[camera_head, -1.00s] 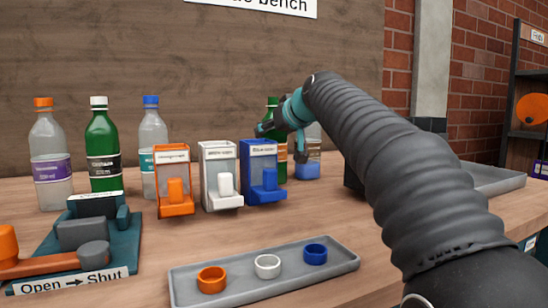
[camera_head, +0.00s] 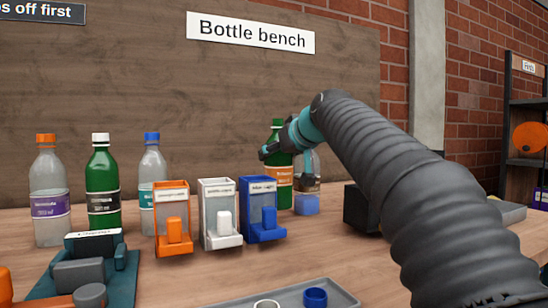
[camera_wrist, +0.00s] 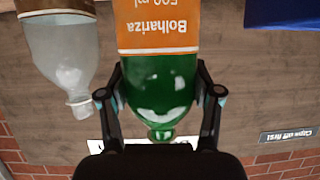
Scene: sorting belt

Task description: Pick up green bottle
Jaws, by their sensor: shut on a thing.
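A green bottle with an orange label (camera_head: 279,186) stands on the bench behind the blue dispenser, which hides part of it. My gripper (camera_head: 285,150) is at its upper part and is shut on it. In the wrist view the green bottle (camera_wrist: 160,82) appears upside down, with my two fingers on either side of its shoulder and the gripper (camera_wrist: 160,95) around it. A second green bottle (camera_head: 102,180), with a white cap and dark label, stands at the left, apart from my gripper.
Clear bottles with orange (camera_head: 48,180) and blue (camera_head: 152,165) caps stand at the left. Another clear bottle (camera_wrist: 70,60) is close beside the held one. Orange (camera_head: 172,205), white (camera_head: 217,200) and blue (camera_head: 260,210) dispensers stand in front. A grey tray (camera_head: 245,296) holds cap rings.

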